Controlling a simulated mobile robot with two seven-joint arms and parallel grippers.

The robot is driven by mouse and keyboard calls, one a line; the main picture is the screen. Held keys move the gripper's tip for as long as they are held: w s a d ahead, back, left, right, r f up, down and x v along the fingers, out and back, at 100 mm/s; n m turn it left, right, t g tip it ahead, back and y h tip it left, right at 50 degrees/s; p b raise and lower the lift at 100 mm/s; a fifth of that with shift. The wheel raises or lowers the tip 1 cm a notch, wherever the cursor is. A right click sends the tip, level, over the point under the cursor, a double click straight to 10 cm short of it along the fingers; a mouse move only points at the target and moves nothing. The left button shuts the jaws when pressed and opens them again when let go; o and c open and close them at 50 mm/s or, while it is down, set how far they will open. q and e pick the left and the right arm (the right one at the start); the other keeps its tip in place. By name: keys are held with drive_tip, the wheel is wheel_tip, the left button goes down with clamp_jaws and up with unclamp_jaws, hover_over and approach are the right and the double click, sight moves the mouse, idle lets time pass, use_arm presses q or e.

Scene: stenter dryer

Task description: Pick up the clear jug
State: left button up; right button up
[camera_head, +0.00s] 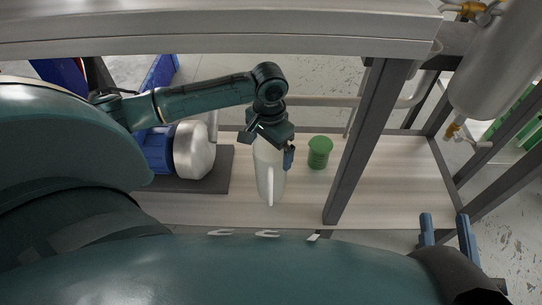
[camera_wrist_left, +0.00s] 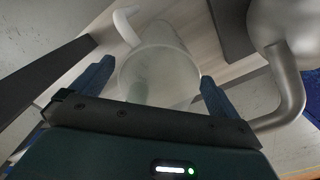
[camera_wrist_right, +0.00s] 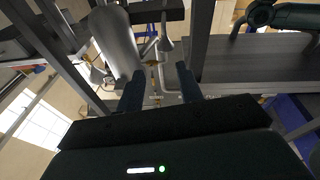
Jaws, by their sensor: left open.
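The clear jug (camera_head: 270,178) stands on the lower wooden shelf in the head view, with its handle toward me. My left gripper (camera_head: 270,146) is over the jug's top, its fingers on either side of the upper part. In the left wrist view the jug (camera_wrist_left: 158,72) lies between the two open blue fingers of my left gripper (camera_wrist_left: 152,92), its handle pointing to the upper left. Contact with the fingers cannot be told. My right gripper (camera_head: 447,228) is at the lower right of the head view, away from the jug, open and empty; its fingers also show in the right wrist view (camera_wrist_right: 160,88).
A green lidded container (camera_head: 320,152) stands right of the jug on the shelf (camera_head: 290,215). A blue motor with a silver housing (camera_head: 193,150) sits to the left on a dark plate. A dark post (camera_head: 368,140) rises to the right, and a tabletop (camera_head: 210,38) overhangs the shelf.

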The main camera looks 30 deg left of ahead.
use_arm(q)
wheel_tip(320, 180, down, 4)
drive_tip(key=shift+r+b, duration=0.2)
drive_tip(key=shift+b, duration=0.55)
use_arm(e)
drive_tip(key=shift+a+r, duration=0.15)
drive_tip(key=shift+a, duration=0.05)
use_arm(q)
drive_tip(key=shift+c, duration=0.6)
drive_tip(key=c, duration=1.1)
drive_tip(key=shift+o, duration=0.2)
drive_tip(key=shift+r, duration=0.1)
